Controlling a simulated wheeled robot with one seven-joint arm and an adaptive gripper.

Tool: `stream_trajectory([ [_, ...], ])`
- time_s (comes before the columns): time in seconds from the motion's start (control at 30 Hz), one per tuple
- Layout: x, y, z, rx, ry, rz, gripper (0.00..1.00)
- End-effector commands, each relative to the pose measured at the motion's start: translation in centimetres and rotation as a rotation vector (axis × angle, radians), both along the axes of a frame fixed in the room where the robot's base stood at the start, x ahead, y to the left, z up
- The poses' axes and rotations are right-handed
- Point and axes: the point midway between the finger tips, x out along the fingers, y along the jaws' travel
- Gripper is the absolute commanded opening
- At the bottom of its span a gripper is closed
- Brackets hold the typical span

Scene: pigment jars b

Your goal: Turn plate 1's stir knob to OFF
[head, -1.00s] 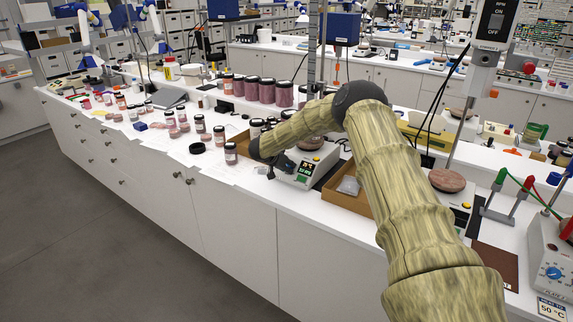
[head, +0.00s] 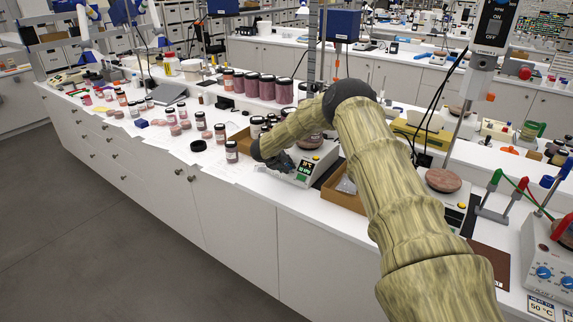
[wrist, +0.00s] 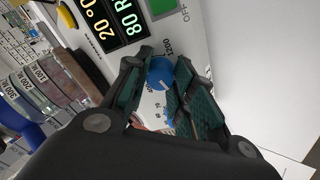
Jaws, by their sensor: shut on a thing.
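A white hotplate stirrer (head: 304,172) stands at the bench's front edge, with a green-lit display and a plate on top. In the wrist view its display (wrist: 112,22) reads 20 and 80 R, with the rest cut off. The blue stir knob (wrist: 160,72) sits below the display, on a dial marked OFF and 1200. My gripper (wrist: 163,88) is shut on the blue knob, with one green-padded finger on each side of it. In the head view my gripper (head: 280,163) is a small dark shape at the hotplate's front left. I cannot tell the knob's exact pointer direction.
Capped jars (head: 231,151) stand left of my gripper on the bench. A brown cardboard tray (head: 342,197) lies to the right of the hotplate. Another plate (head: 443,180) is farther right. The floor (head: 120,240) in front is clear.

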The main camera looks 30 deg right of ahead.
Motion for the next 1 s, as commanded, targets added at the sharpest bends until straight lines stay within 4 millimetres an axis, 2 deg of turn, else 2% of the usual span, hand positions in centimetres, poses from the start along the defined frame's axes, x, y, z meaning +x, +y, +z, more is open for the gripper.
stream_trajectory([
  [0.43,-0.20,0.04,-0.25,-0.067,0.168,0.173,0.01],
  [1.0,-0.23,0.03,-0.36,-0.078,0.198,0.203,0.01],
])
